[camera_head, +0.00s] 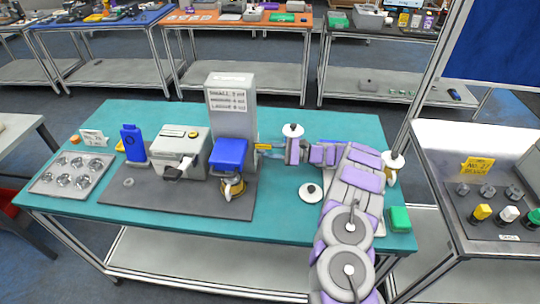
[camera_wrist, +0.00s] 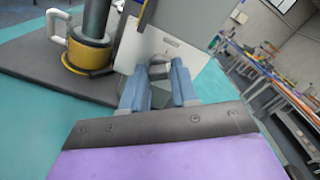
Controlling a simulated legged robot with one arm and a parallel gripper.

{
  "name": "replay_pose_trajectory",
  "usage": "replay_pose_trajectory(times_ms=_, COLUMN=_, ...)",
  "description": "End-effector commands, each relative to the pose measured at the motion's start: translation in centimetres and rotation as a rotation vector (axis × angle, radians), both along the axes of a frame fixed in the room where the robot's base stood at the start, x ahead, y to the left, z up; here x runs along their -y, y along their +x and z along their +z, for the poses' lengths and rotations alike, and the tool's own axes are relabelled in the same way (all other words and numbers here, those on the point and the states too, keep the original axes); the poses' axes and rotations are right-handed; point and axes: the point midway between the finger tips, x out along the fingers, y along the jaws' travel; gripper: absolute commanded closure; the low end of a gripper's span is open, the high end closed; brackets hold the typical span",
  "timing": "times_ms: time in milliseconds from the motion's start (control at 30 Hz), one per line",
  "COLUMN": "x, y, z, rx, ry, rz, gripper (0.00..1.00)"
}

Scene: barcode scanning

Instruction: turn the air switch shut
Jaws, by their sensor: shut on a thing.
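The grey upright machine (camera_head: 231,113) stands on the teal table, with a printed size sign on its front. A small yellow tag (camera_head: 263,147) shows on its right side. My gripper (camera_head: 279,149) reaches this side from the right. In the wrist view, the two blue-grey fingers of my gripper (camera_wrist: 159,76) are closed around a small grey switch handle (camera_wrist: 158,60) in front of a pale grey panel (camera_wrist: 180,45). The fingers partly hide the handle, so its exact angle is hard to tell.
A blue block (camera_head: 229,154) with a yellow-banded cup (camera_head: 233,188) sits at the machine's front. A grey box (camera_head: 181,147) and a blue holder (camera_head: 133,142) stand to the left. A white round piece (camera_head: 311,192) lies near my arm.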

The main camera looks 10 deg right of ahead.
Motion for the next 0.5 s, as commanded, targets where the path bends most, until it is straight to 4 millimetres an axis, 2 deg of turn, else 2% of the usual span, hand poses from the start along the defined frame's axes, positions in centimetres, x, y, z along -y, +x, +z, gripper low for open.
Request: replay_pose_trajectory(times_ms=500, x=-0.02, y=-0.05, z=-0.46, rx=0.467, ry=-0.151, rz=-0.003, gripper=1.00)
